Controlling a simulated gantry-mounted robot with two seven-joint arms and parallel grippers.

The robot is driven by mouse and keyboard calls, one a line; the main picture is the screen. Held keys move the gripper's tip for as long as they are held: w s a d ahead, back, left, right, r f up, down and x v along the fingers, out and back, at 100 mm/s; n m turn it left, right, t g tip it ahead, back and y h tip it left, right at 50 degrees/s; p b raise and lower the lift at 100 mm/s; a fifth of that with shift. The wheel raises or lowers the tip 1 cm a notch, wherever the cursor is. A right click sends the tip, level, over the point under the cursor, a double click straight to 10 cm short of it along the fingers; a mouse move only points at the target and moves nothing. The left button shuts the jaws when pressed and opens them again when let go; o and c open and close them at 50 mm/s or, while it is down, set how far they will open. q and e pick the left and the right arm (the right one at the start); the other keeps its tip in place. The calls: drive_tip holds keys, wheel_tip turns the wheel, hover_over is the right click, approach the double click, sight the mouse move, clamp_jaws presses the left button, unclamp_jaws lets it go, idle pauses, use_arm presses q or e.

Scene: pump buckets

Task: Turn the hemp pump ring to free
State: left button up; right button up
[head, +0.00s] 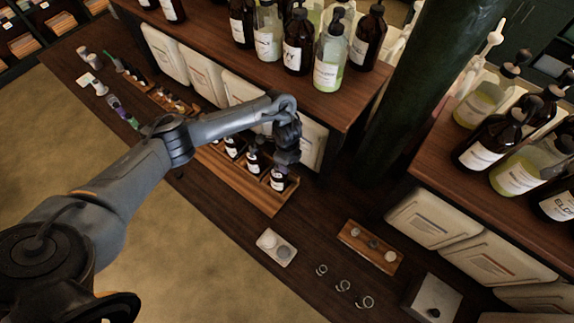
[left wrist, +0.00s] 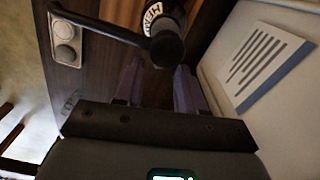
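My left gripper (head: 288,152) points down over the right end of a wooden bottle tray (head: 262,199) on the counter. In the left wrist view its two purplish fingers (left wrist: 160,78) are apart, with nothing visibly held between them. Just beyond the fingertips is a black pump head (left wrist: 167,48), its spout (left wrist: 98,26) pointing left. Behind it is a bottle label (left wrist: 153,18) whose visible letters seem to start "HEM". The pump ring is hidden under the head. In the head view, the dark bottle (head: 278,181) below the gripper is probably this one. My right gripper is not in view.
Other dark bottles (head: 253,164) stand close by in the tray. A pale panel (left wrist: 265,65) is close on the right. A raised shelf (head: 320,105) with bottles is behind, and a green post (head: 405,110) to the right. Small rings (head: 342,286) lie in front right.

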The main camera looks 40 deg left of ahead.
use_arm(q)
wheel_tip(320, 180, up, 9)
drive_tip(key=p, duration=0.3)
drive_tip(key=shift+f, duration=0.2)
